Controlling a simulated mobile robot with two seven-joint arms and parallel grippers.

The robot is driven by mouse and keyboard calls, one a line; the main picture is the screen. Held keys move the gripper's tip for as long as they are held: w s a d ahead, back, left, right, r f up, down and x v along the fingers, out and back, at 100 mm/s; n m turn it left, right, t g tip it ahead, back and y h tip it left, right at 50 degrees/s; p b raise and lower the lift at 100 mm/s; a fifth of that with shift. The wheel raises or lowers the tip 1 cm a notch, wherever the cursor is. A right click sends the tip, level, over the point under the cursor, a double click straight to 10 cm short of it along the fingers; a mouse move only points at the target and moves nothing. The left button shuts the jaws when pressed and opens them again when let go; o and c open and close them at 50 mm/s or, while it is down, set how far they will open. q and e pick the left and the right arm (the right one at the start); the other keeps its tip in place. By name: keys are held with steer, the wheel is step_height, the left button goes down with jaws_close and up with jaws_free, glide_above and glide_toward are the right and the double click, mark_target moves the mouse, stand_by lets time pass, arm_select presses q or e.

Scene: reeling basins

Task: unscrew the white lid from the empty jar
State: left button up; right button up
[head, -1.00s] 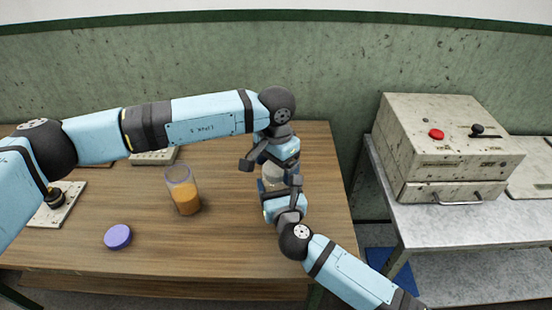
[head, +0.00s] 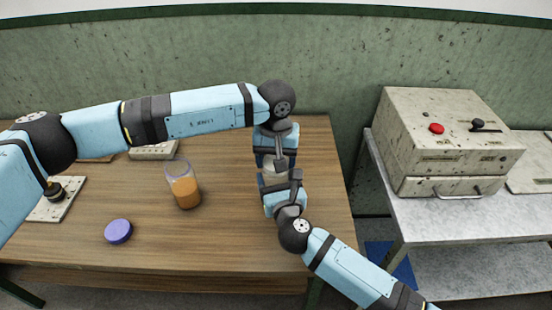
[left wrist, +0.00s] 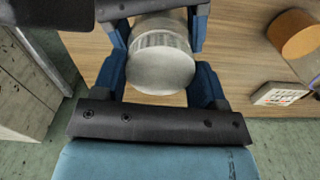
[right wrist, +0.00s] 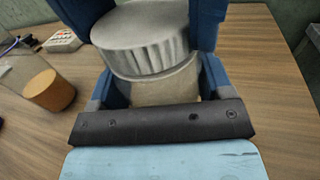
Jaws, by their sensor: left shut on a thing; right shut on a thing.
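The white lid (right wrist: 140,38) with a ribbed side is on top of the empty jar (right wrist: 155,90) in the right wrist view. The lid's flat round top (left wrist: 160,72) also shows in the left wrist view. The jar is upright near the table's right side, mostly hidden by my grippers in the head view. My left gripper (left wrist: 160,70) is shut on the lid, one finger on each side. My right gripper (right wrist: 158,80) is shut on the jar's body, just below the lid. Whether the lid has loosened, I cannot tell.
A clear jar of orange contents (head: 184,186) and a purple lid (head: 118,231) are left on the wooden table (head: 235,225). A plate with a black knob (head: 58,198) lies farther left. A metal box with a red button (head: 437,129) sits on the right bench.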

arm_select(q)
steer(key=n, duration=0.8)
steer(key=shift+n, duration=0.4)
steer(key=n, duration=1.2)
steer(key=shift+n, duration=0.4)
steer(key=n, duration=0.6)
steer(key=shift+r, duration=0.1)
steer(key=n, duration=0.4)
steer(key=shift+n, duration=0.3)
steer(key=n, duration=0.8)
steer(key=shift+n, duration=0.3)
steer(key=n, duration=0.5)
steer(key=shift+n, duration=0.3)
steer(key=shift+r, duration=0.15)
steer(key=shift+r, duration=1)
